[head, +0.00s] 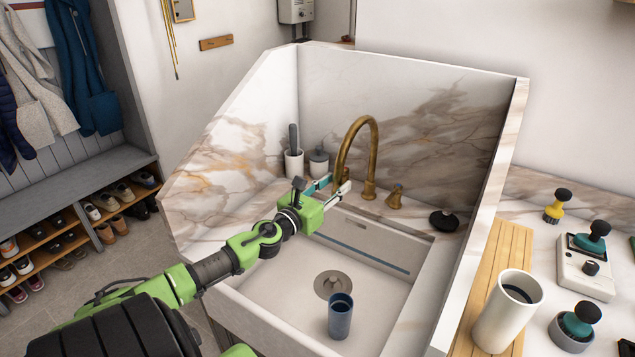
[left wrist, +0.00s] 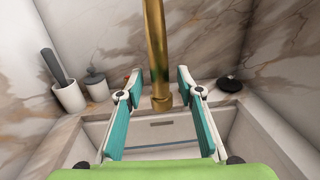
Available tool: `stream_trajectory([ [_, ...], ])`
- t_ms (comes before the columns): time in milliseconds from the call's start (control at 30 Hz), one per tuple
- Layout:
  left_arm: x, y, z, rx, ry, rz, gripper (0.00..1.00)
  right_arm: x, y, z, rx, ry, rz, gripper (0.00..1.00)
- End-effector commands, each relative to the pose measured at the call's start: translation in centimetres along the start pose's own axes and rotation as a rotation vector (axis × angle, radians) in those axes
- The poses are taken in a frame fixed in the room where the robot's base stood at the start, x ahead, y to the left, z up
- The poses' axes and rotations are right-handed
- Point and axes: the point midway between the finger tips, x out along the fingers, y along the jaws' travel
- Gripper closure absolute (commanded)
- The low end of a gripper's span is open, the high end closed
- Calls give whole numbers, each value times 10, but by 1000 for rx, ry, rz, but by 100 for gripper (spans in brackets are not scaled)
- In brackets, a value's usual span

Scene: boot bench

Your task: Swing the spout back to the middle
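The brass spout (head: 374,135) rises behind the sink basin and arches over to the left and front in the head view. Its downturned end (left wrist: 159,102) hangs in the gap between my left gripper's fingers in the left wrist view. My left gripper (head: 331,188) is open, with one finger on either side of the spout end. In the left wrist view a gap shows on both sides, so I see no clear contact. The fingers partly hide the spout's tip in the head view. My right gripper is not in view.
A blue cup (head: 340,317) stands in the white basin near the drain (head: 331,285). A brush holder (head: 293,163) and soap pot (head: 319,161) stand behind my left gripper. A brass handle (head: 395,198) and black disc (head: 444,220) are right of the spout. Marble walls enclose the sink.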

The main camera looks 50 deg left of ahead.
Motion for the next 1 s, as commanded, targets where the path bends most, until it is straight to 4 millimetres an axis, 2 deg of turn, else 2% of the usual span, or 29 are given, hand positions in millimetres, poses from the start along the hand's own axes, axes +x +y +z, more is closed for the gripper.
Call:
stream_trajectory([
  [500,-82,0,-2,-4,2,0,66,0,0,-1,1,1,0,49],
  [700,-98,0,0,0,1,0,66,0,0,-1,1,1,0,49],
  [1000,-100,0,0,0,-1,0,66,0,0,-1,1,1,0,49],
])
